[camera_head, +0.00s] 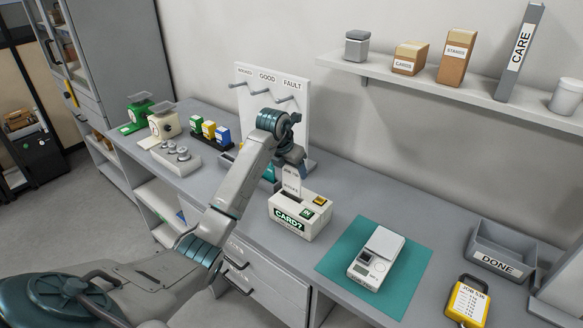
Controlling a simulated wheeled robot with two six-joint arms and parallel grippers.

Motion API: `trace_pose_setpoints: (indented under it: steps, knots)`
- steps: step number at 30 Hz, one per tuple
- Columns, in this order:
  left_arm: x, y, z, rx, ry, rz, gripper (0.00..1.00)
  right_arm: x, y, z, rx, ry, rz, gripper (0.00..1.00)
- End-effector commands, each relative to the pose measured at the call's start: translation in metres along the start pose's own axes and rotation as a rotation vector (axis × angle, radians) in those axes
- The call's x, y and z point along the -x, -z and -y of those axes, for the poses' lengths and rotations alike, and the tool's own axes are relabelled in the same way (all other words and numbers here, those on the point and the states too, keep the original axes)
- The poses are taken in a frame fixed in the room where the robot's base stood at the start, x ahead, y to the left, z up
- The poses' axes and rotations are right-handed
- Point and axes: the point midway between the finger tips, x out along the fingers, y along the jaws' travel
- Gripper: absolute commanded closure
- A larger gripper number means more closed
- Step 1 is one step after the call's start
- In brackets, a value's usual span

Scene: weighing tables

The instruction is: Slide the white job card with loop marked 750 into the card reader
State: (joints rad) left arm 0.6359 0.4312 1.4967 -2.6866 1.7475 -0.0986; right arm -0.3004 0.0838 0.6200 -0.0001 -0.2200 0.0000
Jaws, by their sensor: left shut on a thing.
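My left gripper (292,164) points down over the card reader and is shut on the white job card (291,184). The card hangs upright below the fingers, its print too small to read surely. The card reader (287,229) is a cream box on the bench with a green "CARD?" display at the front, a yellow patch and a small green key on top. The card's lower edge is at the back left of the reader's top; I cannot tell whether it is in the slot. My right gripper is not in view.
A white scale (377,257) stands on a teal mat (407,287) right of the reader. A white hook board (299,118) stands behind my arm. Colored boxes (209,130) sit to the left.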

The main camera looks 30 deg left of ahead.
Motion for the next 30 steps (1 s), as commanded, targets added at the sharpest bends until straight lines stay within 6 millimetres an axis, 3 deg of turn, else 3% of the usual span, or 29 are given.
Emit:
trace_pose_setpoints:
  steps: [30]
  knots:
    - [-0.026,0.011,0.000,0.000,0.000,0.000,0.59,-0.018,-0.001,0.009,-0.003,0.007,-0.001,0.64]
